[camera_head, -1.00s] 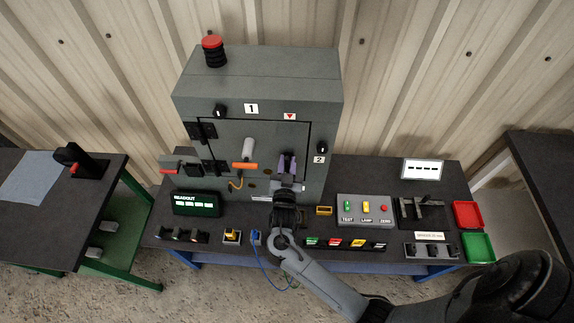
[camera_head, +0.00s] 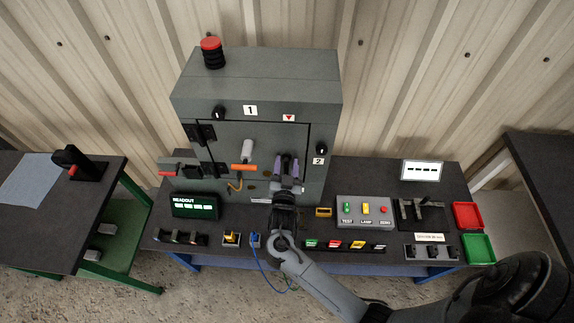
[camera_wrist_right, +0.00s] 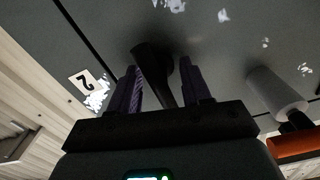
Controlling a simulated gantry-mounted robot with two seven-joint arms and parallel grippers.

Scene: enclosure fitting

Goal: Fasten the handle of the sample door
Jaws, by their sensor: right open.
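The sample door (camera_head: 262,132) is the dark grey front panel of the grey enclosure (camera_head: 258,78), and it looks shut. A black handle (camera_wrist_right: 152,62) stands out from the door near its seam in the right wrist view. My right gripper (camera_head: 288,160) is in front of the door's lower right part. Its purple fingers (camera_wrist_right: 158,88) are open, one on each side of the handle, with visible gaps. In the head view the gripper hides most of the handle. The handle's far end is dark, so its exact angle is hard to tell. My left gripper is not in view.
A white cylinder with an orange grip (camera_head: 244,166) sticks out left of my gripper. Black knobs sit by labels 1 (camera_head: 219,112) and 2 (camera_head: 322,149). A readout (camera_head: 195,206), button box (camera_head: 364,210) and red tray (camera_head: 467,215) stand on the bench.

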